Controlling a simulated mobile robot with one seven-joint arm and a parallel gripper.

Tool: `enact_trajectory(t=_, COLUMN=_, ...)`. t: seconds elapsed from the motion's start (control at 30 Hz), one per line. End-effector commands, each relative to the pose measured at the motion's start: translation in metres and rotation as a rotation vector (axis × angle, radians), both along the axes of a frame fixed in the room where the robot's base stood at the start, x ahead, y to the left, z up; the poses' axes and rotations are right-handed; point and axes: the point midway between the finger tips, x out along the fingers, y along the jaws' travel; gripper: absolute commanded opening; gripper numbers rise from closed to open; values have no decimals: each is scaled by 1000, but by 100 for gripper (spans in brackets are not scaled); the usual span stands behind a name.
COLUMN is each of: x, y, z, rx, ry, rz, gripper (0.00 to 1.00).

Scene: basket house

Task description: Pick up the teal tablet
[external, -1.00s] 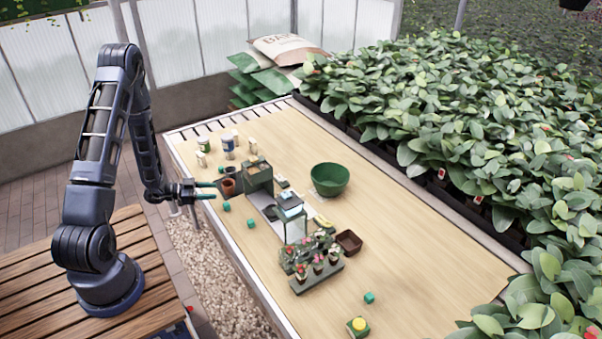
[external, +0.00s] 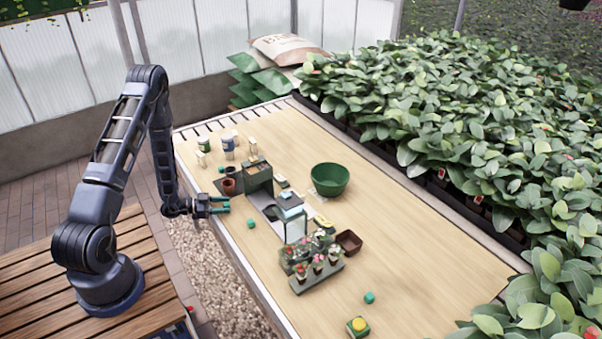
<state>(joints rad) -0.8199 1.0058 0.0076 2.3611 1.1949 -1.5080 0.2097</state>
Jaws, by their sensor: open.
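Several small teal blocks lie on the wooden table. One (external: 251,223) is near the left edge, just right of and below my gripper. Another (external: 369,297) is at the front, and a third (external: 221,169) is near the pots at the back left. I cannot tell from their size which is the tablet. My gripper (external: 226,205) is open over the left edge of the table, its two teal fingers pointing right. Where another teal block lay, the fingers now cover the spot, so I cannot tell whether it is between them.
A grey-green planter stand (external: 258,179) stands just right of my gripper, with small pots beside it. Cans (external: 228,147), a green bowl (external: 330,179), a brown tray (external: 349,242) and a flower rack (external: 318,274) stand around.

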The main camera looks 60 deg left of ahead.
Motion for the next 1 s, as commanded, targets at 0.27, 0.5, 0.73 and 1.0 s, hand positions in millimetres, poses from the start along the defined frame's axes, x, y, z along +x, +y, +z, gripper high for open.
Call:
enact_trajectory(t=0.27, x=30, y=-13, z=-4, rx=2, ry=-1, rz=-2, gripper=51)
enact_trajectory(t=0.5, x=31, y=-13, z=-5, rx=1, ry=0, rz=0, gripper=47)
enact_trajectory(t=0.73, x=30, y=-13, z=-5, rx=1, ry=0, rz=-1, gripper=2)
enact_trajectory(t=1.0, x=30, y=-13, z=-4, rx=1, ry=0, rz=-1, gripper=2)
